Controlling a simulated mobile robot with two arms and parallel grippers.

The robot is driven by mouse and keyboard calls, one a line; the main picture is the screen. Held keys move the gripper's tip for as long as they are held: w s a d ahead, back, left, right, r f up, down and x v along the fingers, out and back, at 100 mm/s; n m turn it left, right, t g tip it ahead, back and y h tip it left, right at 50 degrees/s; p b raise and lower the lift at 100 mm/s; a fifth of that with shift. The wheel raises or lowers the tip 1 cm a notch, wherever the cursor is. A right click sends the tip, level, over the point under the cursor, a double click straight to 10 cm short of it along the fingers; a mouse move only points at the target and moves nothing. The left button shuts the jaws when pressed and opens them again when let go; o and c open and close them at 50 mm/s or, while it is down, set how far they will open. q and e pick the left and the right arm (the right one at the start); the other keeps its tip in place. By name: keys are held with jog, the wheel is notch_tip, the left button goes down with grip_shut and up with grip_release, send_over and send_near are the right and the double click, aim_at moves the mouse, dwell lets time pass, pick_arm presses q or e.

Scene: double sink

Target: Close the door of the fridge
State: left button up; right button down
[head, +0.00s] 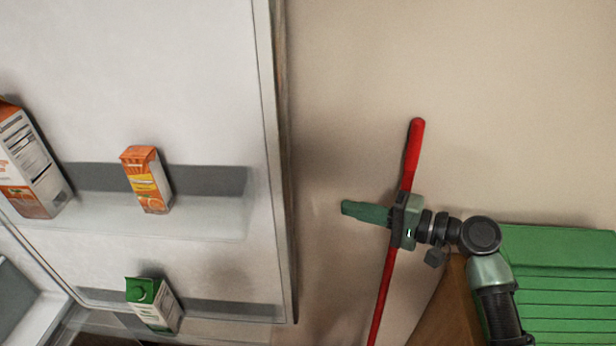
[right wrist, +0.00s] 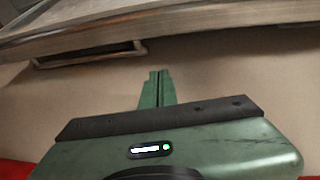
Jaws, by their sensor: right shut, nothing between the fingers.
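The fridge door (head: 170,75) stands open in the left half of the head view, its inner side with shelves facing me. Its free edge (head: 284,160) runs down near the middle of the view. My right gripper (head: 347,208) is shut and empty, right of that edge and pointing left toward it, with a gap in the picture between. In the right wrist view my shut fingers (right wrist: 157,88) point up toward a long pale edge with a recess (right wrist: 90,55), probably the door. My left gripper is out of view.
Cartons (head: 147,180) stand on the door shelves, with a green-topped one (head: 154,304) lower down. A red pole (head: 412,150) stands behind my right gripper against the beige wall (head: 500,90). A green slatted thing (head: 570,270) is at the lower right.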

notch_tip(320, 180, up, 7)
jog(key=s+a+y, duration=0.1)
jog(key=a+y, duration=0.1)
pick_arm(q)
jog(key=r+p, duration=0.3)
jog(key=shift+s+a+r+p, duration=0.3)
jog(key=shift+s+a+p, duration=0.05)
jog(key=shift+p, duration=0.05)
pick_arm(e)
jog(key=shift+n+g, duration=0.3)
jog(key=x, duration=0.9)
jog(key=shift+d+f, duration=0.1)
jog(key=shift+f, duration=0.2)
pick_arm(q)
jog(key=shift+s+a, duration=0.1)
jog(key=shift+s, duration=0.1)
